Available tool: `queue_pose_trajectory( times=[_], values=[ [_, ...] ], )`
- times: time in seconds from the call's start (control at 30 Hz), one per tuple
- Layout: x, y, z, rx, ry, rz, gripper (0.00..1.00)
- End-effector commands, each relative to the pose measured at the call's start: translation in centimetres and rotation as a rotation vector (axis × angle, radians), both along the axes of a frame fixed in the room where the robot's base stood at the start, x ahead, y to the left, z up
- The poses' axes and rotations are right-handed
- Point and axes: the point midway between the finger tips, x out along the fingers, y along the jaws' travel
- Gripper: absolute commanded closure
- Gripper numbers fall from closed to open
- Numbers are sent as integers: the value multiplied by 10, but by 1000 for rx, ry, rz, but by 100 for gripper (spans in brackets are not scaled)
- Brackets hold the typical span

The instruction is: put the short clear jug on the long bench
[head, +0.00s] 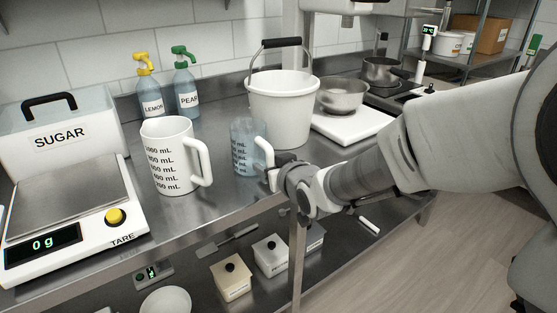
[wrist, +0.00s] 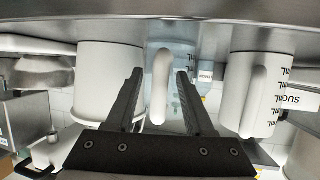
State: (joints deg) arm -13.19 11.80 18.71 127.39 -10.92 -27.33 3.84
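The short clear jug (head: 248,150), bluish with a white handle and mL marks, stands upright on a steel bench (head: 225,203). I cannot tell whether this is the long bench. My gripper (head: 271,179) is at the jug's handle side, near the bench's front edge. In the wrist view, which looks upside down, my gripper (wrist: 160,72) is open. The white handle shows between its two fingers, with the clear body (wrist: 184,57) behind. Contact between fingers and handle is not visible.
A taller white jug (head: 174,158) stands left of the clear jug, and a white bucket (head: 283,105) close behind right. Several tubs (head: 231,277) sit on the lower shelf.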

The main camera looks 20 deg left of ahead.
Motion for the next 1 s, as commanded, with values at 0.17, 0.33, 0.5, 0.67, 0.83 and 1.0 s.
queue_pose_trajectory(
  times=[0.17,0.33,0.5,0.67,0.83,1.0],
  values=[
    [0,0,0,0,0,0,47],
    [0,0,4,0,0,0,47],
    [-15,-13,14,-1,-2,-1,47],
    [-38,-31,26,-2,-3,-2,47],
    [-61,-49,37,-2,-2,-2,47],
    [-78,-63,45,-2,-3,-1,47]
  ],
)
